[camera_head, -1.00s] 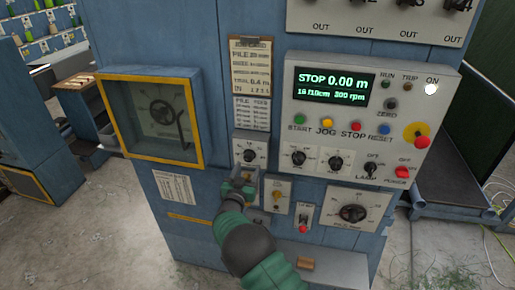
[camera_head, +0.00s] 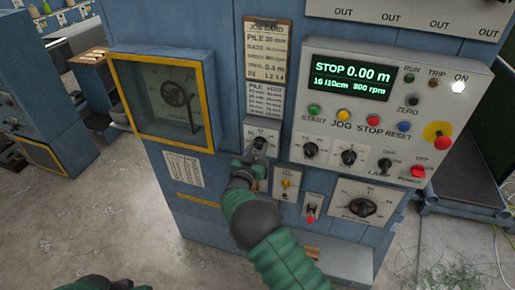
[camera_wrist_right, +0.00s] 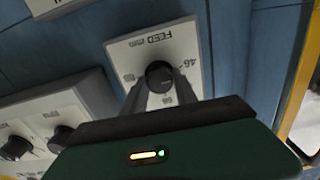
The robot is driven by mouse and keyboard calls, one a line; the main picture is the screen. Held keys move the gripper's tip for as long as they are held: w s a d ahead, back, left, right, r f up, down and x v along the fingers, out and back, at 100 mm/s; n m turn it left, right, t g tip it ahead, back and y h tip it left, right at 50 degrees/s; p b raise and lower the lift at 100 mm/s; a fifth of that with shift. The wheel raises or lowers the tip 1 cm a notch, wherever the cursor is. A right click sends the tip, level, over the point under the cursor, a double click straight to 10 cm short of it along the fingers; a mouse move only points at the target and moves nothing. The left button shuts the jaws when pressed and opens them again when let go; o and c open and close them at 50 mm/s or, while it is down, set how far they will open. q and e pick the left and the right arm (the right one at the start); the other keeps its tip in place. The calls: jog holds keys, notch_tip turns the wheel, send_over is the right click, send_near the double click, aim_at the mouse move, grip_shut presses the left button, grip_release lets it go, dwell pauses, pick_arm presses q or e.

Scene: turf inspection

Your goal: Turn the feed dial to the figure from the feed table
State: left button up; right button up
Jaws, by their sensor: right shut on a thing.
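The feed dial is a small black knob on a pale plate (camera_head: 261,126) below the paper cards. In the right wrist view the plate (camera_wrist_right: 150,48) reads FEED, upside down, and the black knob (camera_wrist_right: 159,73) sits between my fingertips. My right gripper (camera_head: 258,150) is shut on the knob, its fingers on both sides. The job card (camera_head: 265,50) hangs above, with the feed table (camera_head: 264,102) under it listing pile and feed; its figures are too small to read surely. My left arm shows only as a green piece at the bottom left; its gripper is out of frame.
The control panel (camera_head: 400,100) with a lit display (camera_head: 350,79), buttons, two knobs and a lamp switch stands to the right. A large dial (camera_head: 361,207), a yellow-knobbed plate (camera_head: 286,184) and a red-tipped switch (camera_head: 311,212) lie below. A yellow-framed window (camera_head: 162,99) is at left.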

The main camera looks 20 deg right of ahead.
jog(key=shift+f, duration=0.1)
grip_shut()
jog(key=shift+f+n+b, duration=0.15)
jog(key=shift+n+b, duration=0.45)
jog(key=shift+n, duration=0.6)
jog(key=o, duration=0.6)
grip_release()
jog(key=o, duration=0.4)
jog(key=shift+w, duration=0.3)
